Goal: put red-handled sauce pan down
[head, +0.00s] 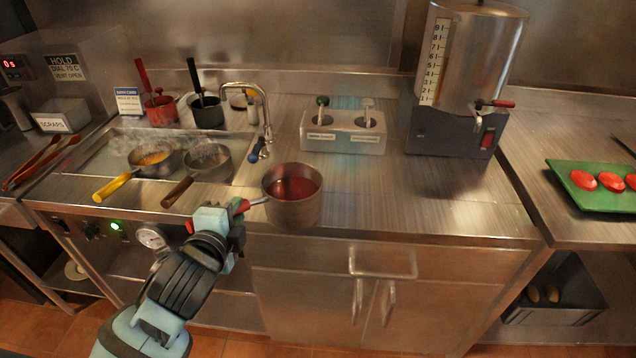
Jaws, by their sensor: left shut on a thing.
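The red-handled sauce pan (292,207) is a steel pan with dark red liquid in it. It is upright near the front edge of the steel counter (400,205). I cannot tell whether its base touches the counter or is held above it. Its short red handle points left toward my left gripper (236,212). My left gripper is shut on that handle, and its fingers hide part of it. My right gripper is not in view.
A heated well (90,165) at left holds a yellow-handled pan (155,160) and a brown-handled pan (208,163). A faucet (262,110), a pump dispenser (343,135) and a large urn (468,60) stand behind. The counter right of the pan is clear.

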